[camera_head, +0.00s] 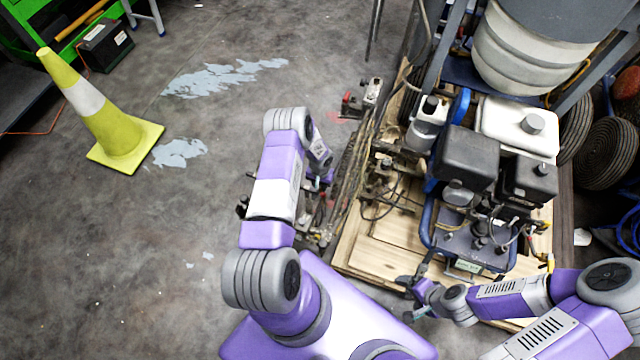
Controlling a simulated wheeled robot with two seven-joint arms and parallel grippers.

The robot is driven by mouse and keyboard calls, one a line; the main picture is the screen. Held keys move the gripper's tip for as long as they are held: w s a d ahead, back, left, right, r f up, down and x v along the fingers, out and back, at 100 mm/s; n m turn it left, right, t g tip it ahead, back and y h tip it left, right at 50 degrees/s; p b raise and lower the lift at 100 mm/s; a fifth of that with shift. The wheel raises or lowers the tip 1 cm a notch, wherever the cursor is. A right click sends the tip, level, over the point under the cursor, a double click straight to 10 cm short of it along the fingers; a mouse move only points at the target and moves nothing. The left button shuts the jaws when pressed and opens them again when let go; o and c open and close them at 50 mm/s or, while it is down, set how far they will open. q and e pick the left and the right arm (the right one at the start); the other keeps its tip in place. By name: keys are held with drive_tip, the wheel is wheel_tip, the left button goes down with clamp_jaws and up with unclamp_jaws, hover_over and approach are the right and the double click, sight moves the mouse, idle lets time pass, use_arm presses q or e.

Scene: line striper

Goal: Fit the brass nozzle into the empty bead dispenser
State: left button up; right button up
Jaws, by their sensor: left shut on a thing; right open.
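My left gripper (322,184) points down beside the left edge of the wooden pallet, mostly hidden by its own wrist. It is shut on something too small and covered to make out. Dark metal fittings with small yellowish spots (325,236) lie just below it; I cannot tell whether one is the brass nozzle. The bead dispenser cannot be told apart for certain among the dark metal parts (385,160) on the machine's left side. My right gripper (411,297) is open over the pallet's front edge, with nothing visible between its fingers.
The line striper, with its engine (468,158) and large grey tank (530,50), stands on the wooden pallet (368,258). A yellow cone (105,120) and a black battery (104,46) stand at the left. Coiled hoses (604,160) lie right. The left floor is mostly clear.

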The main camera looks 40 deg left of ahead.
use_arm(q)
drive_tip(key=shift+f+b, duration=1.75)
drive_tip(key=shift+f, duration=0.85)
drive_tip(key=shift+f, duration=1.1)
idle(1.0)
drive_tip(key=shift+f, duration=0.25)
drive_tip(key=shift+s+d, duration=0.1)
drive_tip(key=shift+d, duration=0.1)
idle(0.4)
drive_tip(key=shift+r, duration=0.1)
